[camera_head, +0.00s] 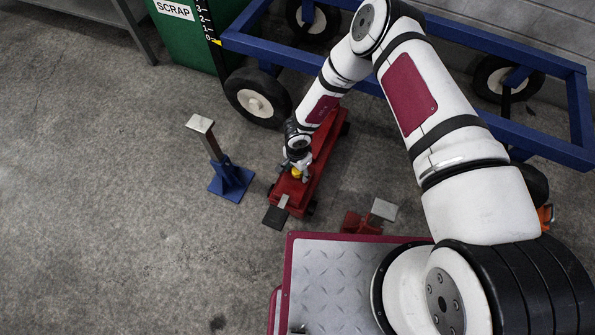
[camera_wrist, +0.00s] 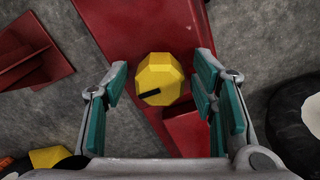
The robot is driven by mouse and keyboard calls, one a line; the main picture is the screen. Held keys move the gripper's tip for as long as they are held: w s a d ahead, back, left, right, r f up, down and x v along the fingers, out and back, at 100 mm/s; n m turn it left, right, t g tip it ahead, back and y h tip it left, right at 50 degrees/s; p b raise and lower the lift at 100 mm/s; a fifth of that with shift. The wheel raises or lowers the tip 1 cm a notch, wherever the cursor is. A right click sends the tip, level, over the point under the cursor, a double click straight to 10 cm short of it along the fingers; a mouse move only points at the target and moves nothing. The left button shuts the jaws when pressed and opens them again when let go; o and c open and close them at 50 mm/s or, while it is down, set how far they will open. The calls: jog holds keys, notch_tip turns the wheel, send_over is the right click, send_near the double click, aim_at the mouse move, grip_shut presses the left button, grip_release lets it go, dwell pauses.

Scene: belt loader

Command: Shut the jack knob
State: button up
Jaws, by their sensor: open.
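The jack knob (camera_wrist: 160,78) is yellow and faceted, with a short black mark on it. It sits on the red jack (camera_wrist: 150,25) and lies between my gripper's two green-padded fingers in the wrist view. My gripper (camera_wrist: 162,95) is open, with a gap visible on each side of the knob. In the head view the yellow knob (camera_head: 296,173) shows just under my gripper (camera_head: 299,166), near the front end of the red jack (camera_head: 325,150).
A blue stand (camera_head: 231,181) is left of the jack, and a red stand (camera_head: 354,223) is right of it. A blue cart frame (camera_head: 260,47) with black wheels (camera_head: 258,97) stands behind. A green scrap bin (camera_head: 183,45) is at the back left. Open floor lies at left.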

jog(key=c, duration=1.1)
jog(key=shift+c, duration=0.2)
jog(key=shift+m, duration=0.3)
jog(key=m, duration=0.3)
jog(key=shift+m+p, duration=0.4)
jog(key=m, duration=0.4)
jog(key=shift+m+p, duration=0.3)
jog(key=m, duration=0.4)
jog(key=shift+p, duration=0.3)
jog(key=m, duration=0.4)
jog(key=shift+m+p, duration=0.3)
jog(key=shift+p, duration=0.1)
